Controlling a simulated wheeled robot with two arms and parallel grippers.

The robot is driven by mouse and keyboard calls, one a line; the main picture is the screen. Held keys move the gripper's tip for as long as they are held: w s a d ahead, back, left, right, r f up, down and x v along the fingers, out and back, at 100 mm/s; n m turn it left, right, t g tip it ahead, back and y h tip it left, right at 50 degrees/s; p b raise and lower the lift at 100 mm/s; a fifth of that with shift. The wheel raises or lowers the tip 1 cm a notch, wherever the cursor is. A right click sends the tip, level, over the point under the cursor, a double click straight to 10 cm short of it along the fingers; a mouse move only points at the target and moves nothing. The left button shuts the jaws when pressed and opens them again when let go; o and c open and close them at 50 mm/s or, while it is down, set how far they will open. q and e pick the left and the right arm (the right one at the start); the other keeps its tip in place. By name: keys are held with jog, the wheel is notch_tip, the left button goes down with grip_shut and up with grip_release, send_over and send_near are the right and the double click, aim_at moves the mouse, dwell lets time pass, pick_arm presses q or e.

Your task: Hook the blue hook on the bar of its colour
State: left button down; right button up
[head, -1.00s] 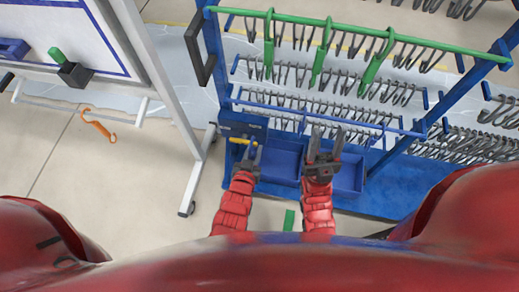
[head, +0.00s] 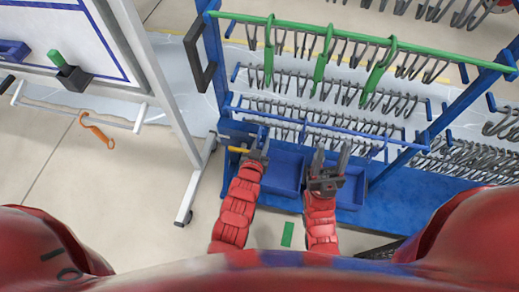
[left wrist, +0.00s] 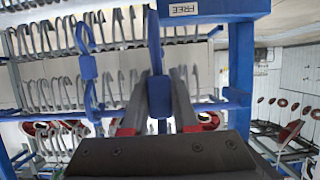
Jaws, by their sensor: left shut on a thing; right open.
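My left gripper (head: 257,145) is shut on a blue hook (left wrist: 158,92), which stands upright between its fingers in the left wrist view. In the head view the held hook is small and partly hidden at the fingertips, just below the left part of the blue bar (head: 350,131). I cannot tell whether it touches the bar. Another blue hook (left wrist: 88,68) hangs to the left of the held one in the left wrist view. My right gripper (head: 329,163) is open and empty, in front of the rack below the blue bar.
Three green hooks (head: 320,68) hang on the green bar (head: 360,43) above. Several rows of grey hooks (head: 330,87) fill the rack behind. Blue bins (head: 286,172) lie below. A blue post (left wrist: 242,70) stands right of the held hook.

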pick_arm(q)
jog(key=w+b, duration=0.1)
jog(key=w, duration=0.2)
jog(key=w+d+f+b, duration=0.1)
jog(key=w, duration=0.2)
jog(key=w+d+b, duration=0.1)
jog(key=w, duration=0.1)
jog(key=shift+w+d+f, duration=0.15)
jog(key=shift+w+d, duration=0.05)
jog(key=shift+w, duration=0.2)
notch_tip(320, 180, down, 2)
jog(key=shift+w+d+b, duration=0.1)
jog(key=shift+w+b, duration=0.05)
jog(key=shift+b, duration=0.7)
jog(key=shift+f, duration=0.1)
jog(key=c, duration=0.6)
grip_release()
